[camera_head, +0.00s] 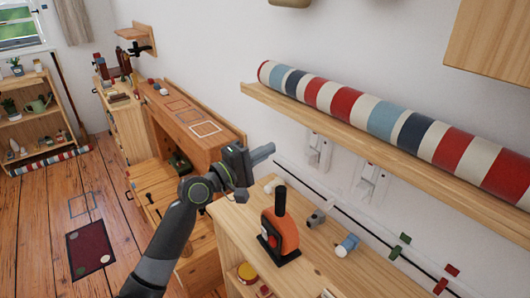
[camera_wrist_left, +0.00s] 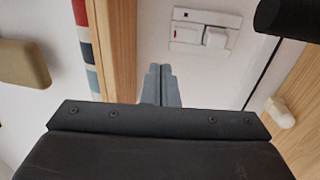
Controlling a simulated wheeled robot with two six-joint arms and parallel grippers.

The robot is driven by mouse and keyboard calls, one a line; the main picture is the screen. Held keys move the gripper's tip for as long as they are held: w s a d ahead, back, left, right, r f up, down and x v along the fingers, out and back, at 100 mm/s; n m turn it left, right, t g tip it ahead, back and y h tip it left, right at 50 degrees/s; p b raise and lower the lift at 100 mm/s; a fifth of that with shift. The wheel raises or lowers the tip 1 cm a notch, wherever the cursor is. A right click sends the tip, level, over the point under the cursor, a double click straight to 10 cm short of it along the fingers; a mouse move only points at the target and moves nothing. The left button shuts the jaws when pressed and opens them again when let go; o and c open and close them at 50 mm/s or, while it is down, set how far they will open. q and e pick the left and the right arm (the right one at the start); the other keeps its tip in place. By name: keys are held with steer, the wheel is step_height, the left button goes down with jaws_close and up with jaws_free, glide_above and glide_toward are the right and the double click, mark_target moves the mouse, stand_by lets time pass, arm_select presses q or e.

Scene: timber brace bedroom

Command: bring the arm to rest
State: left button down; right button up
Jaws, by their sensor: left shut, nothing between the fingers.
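My left gripper (camera_head: 262,153) is shut and empty. In the head view its arm reaches up from the bottom, and the fingers point right towards the white wall, above the back edge of the wooden cabinet top. In the left wrist view the closed fingers (camera_wrist_left: 160,85) show side by side with nothing between them, below a white switch plate (camera_wrist_left: 205,32). I cannot tell whether they touch the wall. My right gripper is in neither view.
An orange device with a black handle (camera_head: 281,233) stands on the cabinet (camera_head: 228,222) close to my arm. A wooden shelf (camera_head: 330,126) with a striped roll (camera_head: 375,115) juts from the wall. Switch plates (camera_head: 318,150) are below it. The floor (camera_head: 120,215) at left has open room.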

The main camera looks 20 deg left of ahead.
arm_select(q)
steer(key=s+f+m+g+y, duration=0.1)
steer(key=s+f, duration=0.2)
steer(key=f, duration=0.1)
steer(key=s+f+m+g+y, duration=0.1)
steer(key=s+f+m, duration=0.1)
steer(key=f, duration=0.3)
steer(key=s+f+m+g+y, duration=0.1)
steer(key=s+f, duration=0.3)
steer(key=f, duration=0.1)
steer(key=shift+a+y, duration=0.3)
steer(key=shift+a, duration=0.05)
steer(key=s+a+f+m+g+y, duration=0.25)
steer(key=s+f, duration=0.25)
steer(key=s, duration=0.5)
steer(key=s+a+f+m+g+y, duration=0.2)
steer(key=s+a+f+g+y, duration=0.2)
steer(key=s, duration=0.6)
steer(key=s+a+f+m+g+y, duration=0.25)
steer(key=s+a+f, duration=0.2)
steer(key=s, duration=0.65)
step_height(320, 180, down, 26)
steer(key=g, duration=0.2)
steer(key=s+f, duration=1.4)
steer(key=shift+s+d+f+g+h, duration=0.25)
steer(key=shift+f+g+h, duration=0.05)
steer(key=shift+g+h, duration=0.1)
